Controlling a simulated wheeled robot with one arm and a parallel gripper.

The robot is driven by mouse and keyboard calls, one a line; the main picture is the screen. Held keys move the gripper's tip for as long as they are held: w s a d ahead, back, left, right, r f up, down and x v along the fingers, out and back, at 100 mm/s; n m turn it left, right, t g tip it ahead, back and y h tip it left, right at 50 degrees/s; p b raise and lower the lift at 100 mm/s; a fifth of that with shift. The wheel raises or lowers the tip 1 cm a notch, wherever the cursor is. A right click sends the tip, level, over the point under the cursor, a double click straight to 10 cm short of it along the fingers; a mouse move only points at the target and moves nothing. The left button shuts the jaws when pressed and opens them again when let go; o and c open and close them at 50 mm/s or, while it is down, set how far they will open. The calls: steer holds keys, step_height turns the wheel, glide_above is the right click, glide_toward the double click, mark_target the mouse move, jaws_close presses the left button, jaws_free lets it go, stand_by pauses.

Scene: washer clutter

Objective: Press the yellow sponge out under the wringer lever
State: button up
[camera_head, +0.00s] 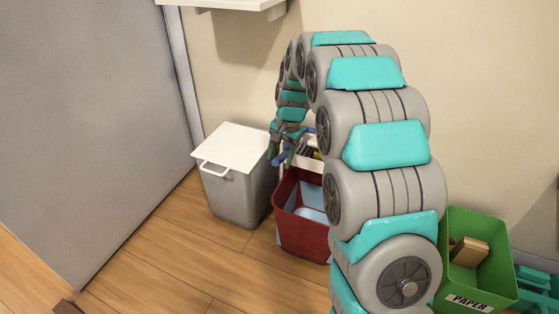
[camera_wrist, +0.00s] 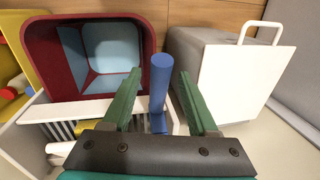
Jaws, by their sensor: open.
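My gripper (camera_wrist: 159,76) is open in the wrist view. Its two green fingers stand on either side of a blue upright bar (camera_wrist: 160,88), which looks like the wringer lever's handle, with a gap on each side. In the head view my gripper (camera_head: 283,152) is small and partly hidden near the blue bar. The white slatted wringer (camera_wrist: 95,108) sits at the rim of a red bucket (camera_wrist: 38,72), which also shows in the head view (camera_head: 303,232). A small yellow patch (camera_wrist: 94,127) shows below the slats; I cannot tell if it is the sponge.
A grey bin with a white lid (camera_head: 236,148) stands left of the bucket, close to my gripper. A green paper box (camera_head: 482,233) stands at the right. A yellow container (camera_wrist: 12,55) holds several items. A white shelf (camera_head: 225,4) is above.

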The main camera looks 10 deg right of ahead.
steer(key=shift+f, duration=0.7)
steer(key=shift+w, duration=0.1)
jaws_close()
stand_by(0.8)
